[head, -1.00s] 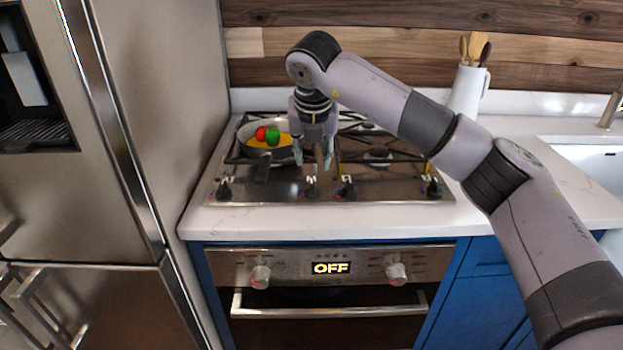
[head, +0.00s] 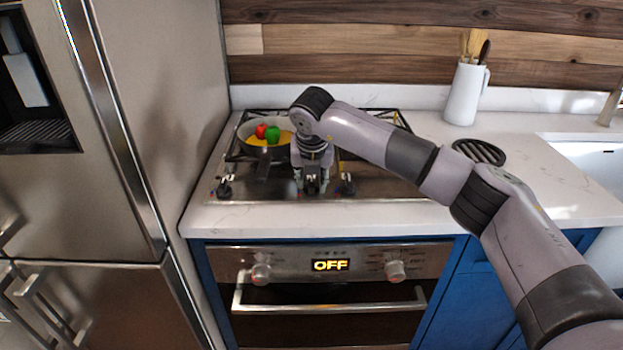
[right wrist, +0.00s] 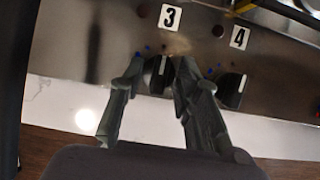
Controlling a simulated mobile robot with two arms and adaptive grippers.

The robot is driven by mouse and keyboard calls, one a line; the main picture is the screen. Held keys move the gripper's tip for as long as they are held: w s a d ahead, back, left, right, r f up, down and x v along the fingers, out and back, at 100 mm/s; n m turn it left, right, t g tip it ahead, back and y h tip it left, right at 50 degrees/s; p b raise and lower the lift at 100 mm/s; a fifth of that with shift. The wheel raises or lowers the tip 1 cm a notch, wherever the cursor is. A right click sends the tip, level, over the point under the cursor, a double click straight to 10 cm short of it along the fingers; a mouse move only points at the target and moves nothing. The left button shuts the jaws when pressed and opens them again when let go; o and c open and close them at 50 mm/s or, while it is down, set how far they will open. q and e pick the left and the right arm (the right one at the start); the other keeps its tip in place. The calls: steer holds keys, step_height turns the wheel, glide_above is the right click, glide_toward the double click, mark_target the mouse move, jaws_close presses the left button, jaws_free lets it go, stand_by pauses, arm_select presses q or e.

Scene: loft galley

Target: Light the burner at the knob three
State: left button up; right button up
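The label 3 (right wrist: 169,16) and the dark knob three (right wrist: 160,75) below it show in the right wrist view. The knob has a pale pointer line. My right gripper (right wrist: 158,68) has one finger on each side of this knob, with small gaps visible, so it looks open around it. Knob four (right wrist: 232,88), under the label 4 (right wrist: 239,38), is just right of the fingers. In the head view my right gripper (head: 311,187) is at the cooktop's (head: 385,188) front strip and hides the knob there. No flame is visible. My left gripper is not in view.
A pan (head: 245,148) with red and green food sits on the back left of the cooktop. The end knobs show partly: one (head: 224,187) at left. A white jug (head: 465,95) and a dark round trivet (head: 479,151) stand on the right counter. The oven display (head: 330,265) reads OFF.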

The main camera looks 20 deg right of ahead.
jaws_close()
